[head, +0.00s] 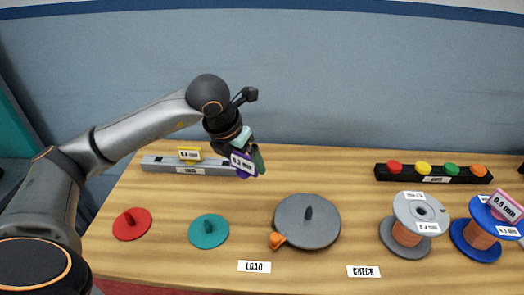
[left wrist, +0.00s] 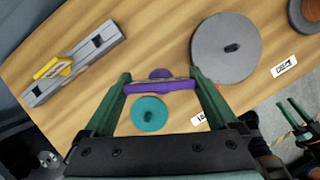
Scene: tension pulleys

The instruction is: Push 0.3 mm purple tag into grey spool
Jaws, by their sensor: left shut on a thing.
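The purple 0.3 mm tag (head: 242,163) is in my left gripper (head: 248,160), above the back left part of the table. In the left wrist view the tag (left wrist: 160,86) spans between the two green fingers of the left gripper (left wrist: 162,84), which are shut on it. A rounded purple shape shows just beyond it; I cannot tell what it is. The grey spool (head: 432,210), wound with copper wire, stands at the right of the table, well away from the tag. Its white labels are too small to read surely. Green fingers of my right gripper (left wrist: 298,115) show at the wrist view's right edge.
A grey rail (head: 215,169) holds a yellow tag (head: 189,154). Red (head: 132,224), teal (head: 208,231) and large grey (head: 307,222) discs lie in front. A blue spool (head: 468,242) with a pink tag (head: 507,207) stands beside the grey spool. A black rack (head: 434,179) holds coloured knobs behind.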

